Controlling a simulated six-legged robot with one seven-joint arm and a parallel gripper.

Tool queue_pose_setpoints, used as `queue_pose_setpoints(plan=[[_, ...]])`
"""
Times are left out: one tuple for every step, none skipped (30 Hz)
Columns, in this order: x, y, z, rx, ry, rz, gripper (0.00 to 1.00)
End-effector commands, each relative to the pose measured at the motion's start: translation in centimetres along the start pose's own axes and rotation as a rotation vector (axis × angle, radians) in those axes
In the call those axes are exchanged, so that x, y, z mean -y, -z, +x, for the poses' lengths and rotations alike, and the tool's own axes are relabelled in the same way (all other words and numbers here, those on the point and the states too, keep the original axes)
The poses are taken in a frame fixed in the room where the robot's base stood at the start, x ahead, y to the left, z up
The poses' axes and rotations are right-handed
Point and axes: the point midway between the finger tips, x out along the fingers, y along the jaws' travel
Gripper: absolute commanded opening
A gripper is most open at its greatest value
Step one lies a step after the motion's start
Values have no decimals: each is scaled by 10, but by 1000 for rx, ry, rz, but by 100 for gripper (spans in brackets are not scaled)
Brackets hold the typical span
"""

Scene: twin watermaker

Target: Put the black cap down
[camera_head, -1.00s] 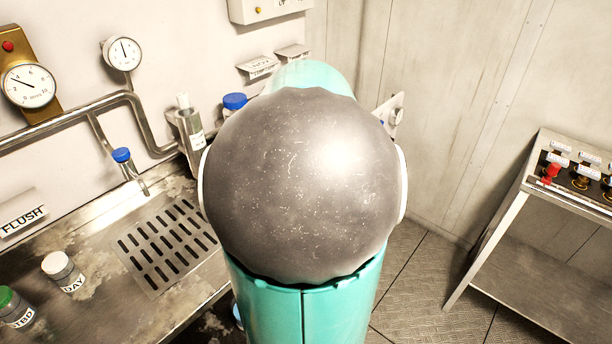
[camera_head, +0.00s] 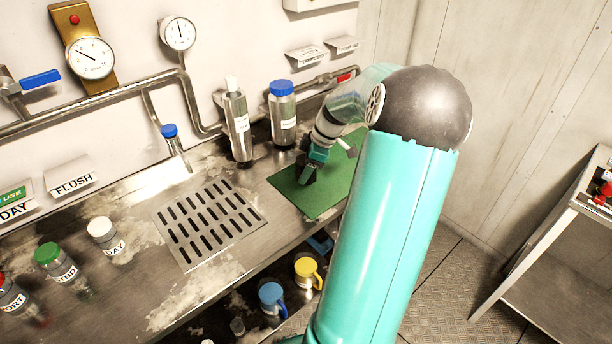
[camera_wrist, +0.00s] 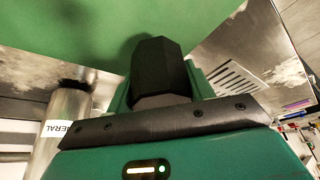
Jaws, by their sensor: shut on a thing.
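The black cap (camera_head: 307,173) is a small dark piece under my gripper (camera_head: 317,157), at or just above the green mat (camera_head: 333,192) on the steel bench. In the wrist view the black cap (camera_wrist: 155,66) shows as a dark, angular block between the green fingers of my gripper (camera_wrist: 160,84). The gripper is shut on it, and the green mat (camera_wrist: 85,28) fills the picture behind it. The frames do not clearly show whether the cap touches the mat. My arm covers the right edge of the mat.
A blue-capped steel bottle (camera_head: 283,115) and a taller cylinder (camera_head: 238,125) stand behind and left of the mat. A slotted drain (camera_head: 210,222) lies to the left. Several labelled jars stand far left. Blue (camera_head: 271,297) and yellow (camera_head: 307,272) mugs sit below the bench edge.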

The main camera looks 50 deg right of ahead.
Motion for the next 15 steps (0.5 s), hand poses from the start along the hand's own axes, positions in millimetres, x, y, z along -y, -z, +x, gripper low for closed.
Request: queue_pose_setpoints(plan=[[-2,0,3,-1,0,0,32],[-4,-1,5,-1,0,1,32],[-7,-2,9,-2,1,1,32],[-6,-4,13,-1,2,2,32],[-5,-6,18,-1,3,2,32],[-5,-9,24,-1,3,2,32],[-5,-10,28,-1,3,2,32],[-5,-12,31,-1,3,1,32],[-5,-13,34,-1,1,1,32],[-5,-13,35,-1,0,1,32],[-5,-13,35,0,0,1,32],[-5,-13,34,0,-1,0,32],[-5,-13,34,0,-1,0,32],[-5,-13,34,0,-1,0,32],[-5,-13,34,0,-1,0,32]])
